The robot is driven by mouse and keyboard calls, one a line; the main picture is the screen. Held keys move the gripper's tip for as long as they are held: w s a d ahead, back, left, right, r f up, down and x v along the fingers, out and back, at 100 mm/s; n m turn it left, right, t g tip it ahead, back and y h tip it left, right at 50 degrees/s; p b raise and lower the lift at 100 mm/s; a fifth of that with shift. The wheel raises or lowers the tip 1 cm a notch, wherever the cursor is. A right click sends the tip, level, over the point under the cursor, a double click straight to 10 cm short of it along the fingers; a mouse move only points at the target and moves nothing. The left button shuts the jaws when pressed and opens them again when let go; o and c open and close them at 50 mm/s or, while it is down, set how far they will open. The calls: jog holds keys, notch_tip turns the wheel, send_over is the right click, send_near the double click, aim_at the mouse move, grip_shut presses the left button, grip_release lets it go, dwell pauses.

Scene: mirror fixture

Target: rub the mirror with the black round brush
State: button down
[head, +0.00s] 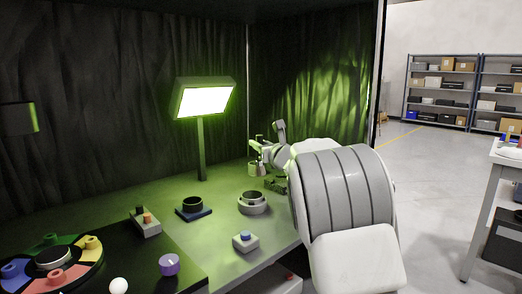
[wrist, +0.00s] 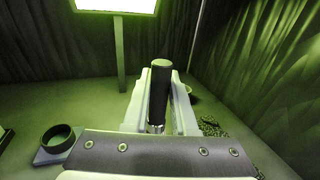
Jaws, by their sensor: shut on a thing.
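My gripper (wrist: 158,95) is shut on the black round brush (wrist: 160,80), a dark upright-looking cylinder with a metal band at its lower end. In the head view my gripper (head: 262,150) is small, over the back right of the bench, partly hidden by my own arm. A tilted panel (head: 204,101) on a dark post is the only mirror-like thing; its face is washed out white, so I cannot tell its surface. The panel (wrist: 115,5) also shows at the top of the wrist view, beyond the brush and apart from it.
A black ring on a blue base (head: 193,209), a grey round cup (head: 253,203), a block with a blue button (head: 245,242) and a purple knob (head: 169,264) stand on the bench. A dark rough piece (wrist: 212,126) lies right of my gripper. Dark curtains (head: 100,90) close off the back.

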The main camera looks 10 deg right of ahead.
jog(key=shift+r+p, duration=0.35)
jog(key=shift+r, duration=0.7)
